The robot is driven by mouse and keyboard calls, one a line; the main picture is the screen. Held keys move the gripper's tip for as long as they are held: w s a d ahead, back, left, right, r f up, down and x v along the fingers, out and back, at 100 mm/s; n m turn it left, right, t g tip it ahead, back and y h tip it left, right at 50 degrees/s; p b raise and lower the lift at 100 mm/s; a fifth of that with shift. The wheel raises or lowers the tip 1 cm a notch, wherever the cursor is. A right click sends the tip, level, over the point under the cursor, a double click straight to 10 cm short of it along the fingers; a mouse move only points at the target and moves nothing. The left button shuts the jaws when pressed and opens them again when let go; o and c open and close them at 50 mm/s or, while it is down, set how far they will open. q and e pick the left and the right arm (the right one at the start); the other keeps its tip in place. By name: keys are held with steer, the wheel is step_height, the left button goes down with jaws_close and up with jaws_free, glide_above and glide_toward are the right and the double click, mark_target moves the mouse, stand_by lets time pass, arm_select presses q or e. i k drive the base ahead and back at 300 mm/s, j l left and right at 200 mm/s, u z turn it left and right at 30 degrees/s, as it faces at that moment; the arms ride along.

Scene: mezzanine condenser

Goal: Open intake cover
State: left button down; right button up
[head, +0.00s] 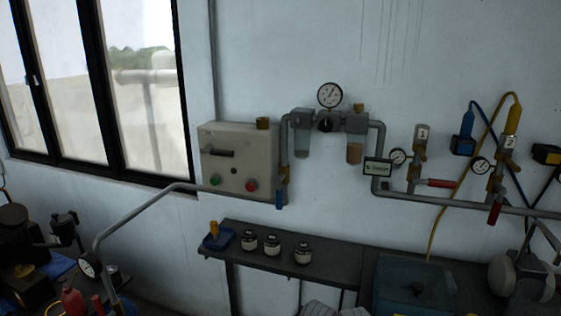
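I cannot tell for certain which thing is the intake cover. A blue-grey box (408,275) with a small dark piece on its top stands at the bottom right, cut off by the lower edge; its top looks flat and closed. A beige wall box (238,150) with a black handle, a green button and a red button hangs left of centre, its front closed. Neither of my grippers is in view.
A dark shelf (330,262) carries several small jars and a blue item with a yellow top. Pipes, gauges (330,96) and red-handled valves line the wall. A bent grey pipe (140,203) crosses the left. Machinery (20,255) crowds the lower left.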

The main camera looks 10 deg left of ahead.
mark_target(64, 222)
steer(key=u, duration=1.95)
steer(key=j+z, duration=0.15)
steer(key=z, duration=0.25)
steer(key=i+j+z, duration=0.1)
steer(key=z, duration=0.3)
steer(key=j+z, duration=0.35)
steer(key=j, duration=0.6)
steer(key=j+z, duration=0.3)
steer(key=j, duration=1.3)
steer(key=k+j, duration=0.15)
steer(key=j, duration=1.2)
steer(key=k+z, duration=0.05)
